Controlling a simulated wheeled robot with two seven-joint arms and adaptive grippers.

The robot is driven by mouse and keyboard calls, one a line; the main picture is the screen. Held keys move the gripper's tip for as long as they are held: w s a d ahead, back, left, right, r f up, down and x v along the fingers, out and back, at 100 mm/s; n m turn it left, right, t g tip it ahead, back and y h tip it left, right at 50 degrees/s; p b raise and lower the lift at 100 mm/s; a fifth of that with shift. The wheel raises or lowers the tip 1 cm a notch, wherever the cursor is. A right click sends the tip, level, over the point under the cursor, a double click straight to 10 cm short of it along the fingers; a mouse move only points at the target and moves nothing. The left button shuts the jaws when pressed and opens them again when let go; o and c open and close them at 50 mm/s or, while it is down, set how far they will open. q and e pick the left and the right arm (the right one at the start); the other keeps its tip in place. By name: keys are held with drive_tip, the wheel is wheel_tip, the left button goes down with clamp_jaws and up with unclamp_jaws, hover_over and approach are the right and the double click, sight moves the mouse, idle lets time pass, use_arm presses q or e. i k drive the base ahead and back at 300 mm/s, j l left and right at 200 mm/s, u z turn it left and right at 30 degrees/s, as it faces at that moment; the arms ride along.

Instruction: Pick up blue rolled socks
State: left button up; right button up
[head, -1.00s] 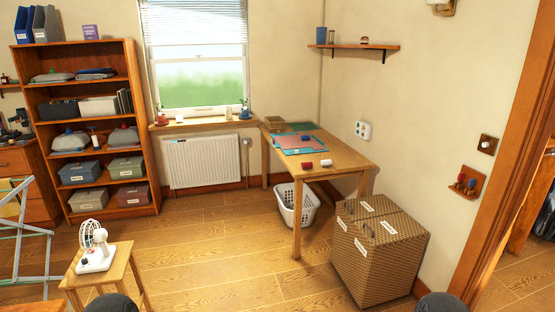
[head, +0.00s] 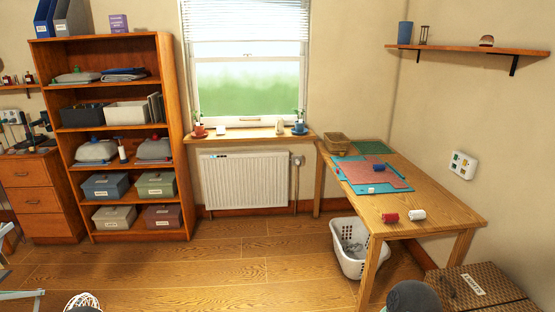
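A small roll (head: 378,167) lies on the mats toward the back of the wooden table (head: 440,208). It looks blue with a pale face and may be the blue rolled socks, but it is too small to be sure. A red roll (head: 390,218) and a white roll (head: 417,215) lie side by side near the table's front edge. Neither gripper is in view. A dark rounded part at the bottom right appears to be mine.
A white laundry basket (head: 350,262) stands under the table. A patterned box (head: 500,285) stands at the table's near right. A basket (head: 337,142) sits at the table's back. A fan top (head: 83,301) shows at the bottom edge. The floor before the radiator (head: 245,182) is clear.

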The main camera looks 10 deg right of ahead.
sight(377, 168)
drive_tip(key=i, duration=2)
